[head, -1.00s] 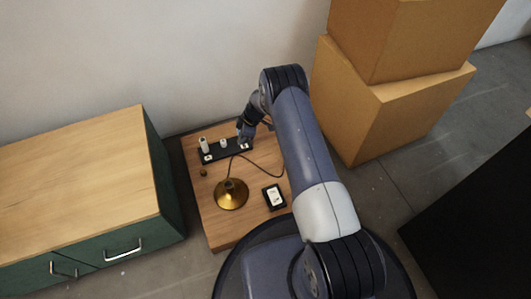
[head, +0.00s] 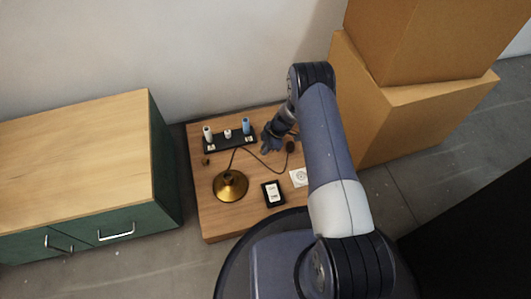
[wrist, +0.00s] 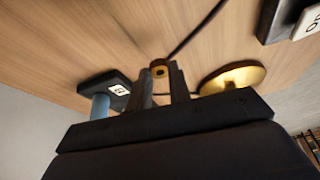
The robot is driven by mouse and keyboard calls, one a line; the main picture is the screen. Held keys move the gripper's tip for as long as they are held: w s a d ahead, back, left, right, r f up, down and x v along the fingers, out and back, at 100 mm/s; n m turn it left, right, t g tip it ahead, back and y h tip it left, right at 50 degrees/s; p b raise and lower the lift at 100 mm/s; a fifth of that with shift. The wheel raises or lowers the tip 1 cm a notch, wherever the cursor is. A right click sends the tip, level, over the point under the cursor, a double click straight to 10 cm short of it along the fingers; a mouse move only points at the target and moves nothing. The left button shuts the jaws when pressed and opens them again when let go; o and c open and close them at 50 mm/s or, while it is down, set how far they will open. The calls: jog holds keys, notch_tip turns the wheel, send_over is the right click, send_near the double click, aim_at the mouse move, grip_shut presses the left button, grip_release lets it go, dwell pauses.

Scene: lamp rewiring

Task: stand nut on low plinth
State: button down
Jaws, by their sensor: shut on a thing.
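A small brass nut (wrist: 159,69) with a dark hole shows between my fingertips in the wrist view. My gripper (head: 266,146) is shut on it, just right of the black rack (head: 218,148). The nut is too small to make out in the head view. The rack carries a white post (head: 207,134), a shorter white post (head: 227,133) and a blue post (head: 246,126). The blue post also shows in the wrist view (wrist: 100,106). No piece is clearly marked as the low plinth.
A brass lamp base (head: 230,186) with a dark cord stands on the wooden board (head: 215,222). A black box (head: 273,193), a pale square plate (head: 299,177) and a small dark brass piece (head: 206,162) lie near it. Cardboard boxes (head: 395,130) stand at right.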

jog(key=shift+f+b, duration=0.4)
jog(key=shift+f, duration=0.95)
jog(key=shift+f, duration=0.1)
jog(key=c, duration=1.3)
grip_release()
jog(key=p+v, duration=0.4)
jog(key=v, duration=0.8)
